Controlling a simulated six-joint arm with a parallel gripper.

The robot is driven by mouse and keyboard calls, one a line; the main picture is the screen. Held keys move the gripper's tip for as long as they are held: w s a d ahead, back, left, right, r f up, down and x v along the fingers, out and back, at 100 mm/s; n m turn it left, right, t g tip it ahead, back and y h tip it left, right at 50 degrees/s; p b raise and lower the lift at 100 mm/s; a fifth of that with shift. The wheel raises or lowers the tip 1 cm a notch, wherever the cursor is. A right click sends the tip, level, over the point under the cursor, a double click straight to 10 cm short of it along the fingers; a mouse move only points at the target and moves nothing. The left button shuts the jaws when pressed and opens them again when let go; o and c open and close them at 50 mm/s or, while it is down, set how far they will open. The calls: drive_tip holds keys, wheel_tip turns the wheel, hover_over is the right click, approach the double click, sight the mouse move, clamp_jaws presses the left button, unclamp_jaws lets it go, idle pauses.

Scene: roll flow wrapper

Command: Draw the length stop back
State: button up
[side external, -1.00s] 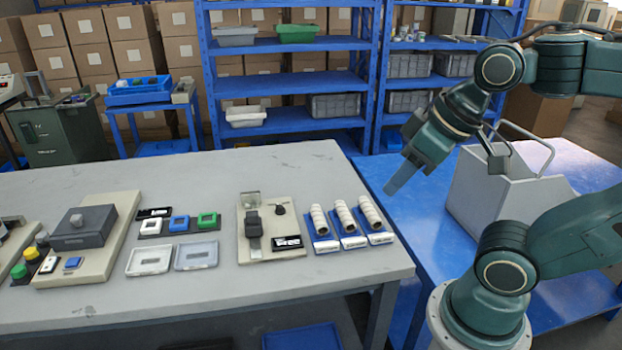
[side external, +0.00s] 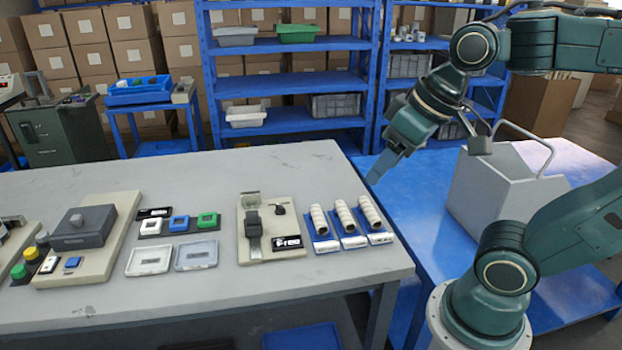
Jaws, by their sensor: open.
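A beige plate (side external: 284,209) near the right of the grey table carries a dark block on a grey strip (side external: 254,224), which looks like the length stop, though I cannot be sure. A metal upright piece (side external: 251,200) stands behind it, a small black knob (side external: 279,207) sits to its right, and a black display (side external: 287,242) with white characters lies in front. My gripper (side external: 376,174) is open and empty, pointing down and left. It is in the air near the table's right edge, well right of the plate and apart from everything.
Several white rolls on blue holders (side external: 344,220) stand between the plate and the table's right edge. A grey bin with a handle (side external: 500,190) stands on the blue table.

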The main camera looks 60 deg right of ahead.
drive_tip(key=w+r+m+g, duration=0.2)
drive_tip(key=w, duration=0.9)
drive_tip(key=m+g, duration=0.3)
drive_tip(key=m, duration=0.3)
hover_over(252, 213)
wheel_tip(252, 213, down, 14)
drive_tip(key=shift+w+f, duration=0.1)
drive_tip(key=shift+f, duration=0.25)
drive_tip(key=shift+f, duration=0.15)
wheel_tip(252, 213, down, 14)
drive_tip(key=shift+r, duration=0.25)
